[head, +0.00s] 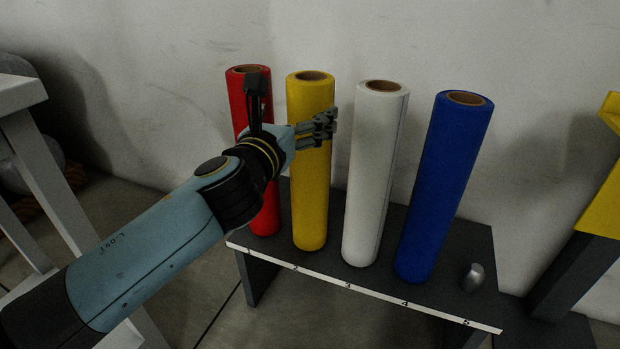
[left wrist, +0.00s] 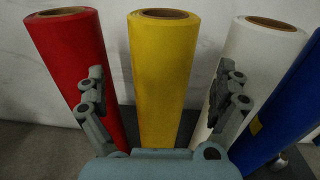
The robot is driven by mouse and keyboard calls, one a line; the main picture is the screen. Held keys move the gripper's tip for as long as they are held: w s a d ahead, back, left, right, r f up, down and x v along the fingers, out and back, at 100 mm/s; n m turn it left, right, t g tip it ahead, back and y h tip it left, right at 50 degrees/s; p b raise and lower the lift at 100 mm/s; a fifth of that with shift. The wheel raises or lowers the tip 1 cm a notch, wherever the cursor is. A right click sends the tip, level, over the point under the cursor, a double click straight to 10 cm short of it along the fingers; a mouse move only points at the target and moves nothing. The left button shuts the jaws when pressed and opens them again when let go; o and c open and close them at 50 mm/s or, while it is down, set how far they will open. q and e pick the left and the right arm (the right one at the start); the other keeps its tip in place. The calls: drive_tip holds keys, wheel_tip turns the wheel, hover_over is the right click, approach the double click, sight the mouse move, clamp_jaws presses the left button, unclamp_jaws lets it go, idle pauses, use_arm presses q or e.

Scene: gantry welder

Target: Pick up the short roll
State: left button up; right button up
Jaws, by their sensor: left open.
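Four tall rolls stand upright in a row on a low dark stand (head: 300,258): a red roll (head: 266,215), a yellow roll (head: 310,200), a white roll (head: 372,180) and a blue roll (head: 445,185). They look near the same height, so I cannot tell which is the short roll. My left gripper (head: 328,125) is open and empty, at the upper part of the yellow roll. In the left wrist view, the yellow roll (left wrist: 162,80) shows between the spread fingers (left wrist: 162,78); contact cannot be told. My arm partly hides the red roll. My right gripper is out of view.
A small silver object (head: 472,278) lies at the stand's right end. A pale wall (head: 400,35) is close behind the rolls. A light table frame (head: 45,185) stands at left, a yellow and dark structure (head: 590,210) at right.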

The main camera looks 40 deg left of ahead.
use_arm(q)
drive_tip(key=x, duration=0.2)
drive_tip(key=shift+w+a, duration=0.1)
drive_tip(key=shift+w, duration=0.3)
drive_tip(key=b+x, duration=0.1)
drive_tip(key=x, duration=0.2)
drive_tip(key=shift+w+f+b, duration=0.2)
drive_tip(key=shift+w+b, duration=0.1)
drive_tip(key=shift+w, duration=0.1)
drive_tip(key=shift+w+a+r, duration=0.1)
drive_tip(key=shift+w+a, duration=0.05)
drive_tip(key=shift+w, duration=0.25)
drive_tip(key=c, duration=1.6)
drive_tip(key=shift+r, duration=0.25)
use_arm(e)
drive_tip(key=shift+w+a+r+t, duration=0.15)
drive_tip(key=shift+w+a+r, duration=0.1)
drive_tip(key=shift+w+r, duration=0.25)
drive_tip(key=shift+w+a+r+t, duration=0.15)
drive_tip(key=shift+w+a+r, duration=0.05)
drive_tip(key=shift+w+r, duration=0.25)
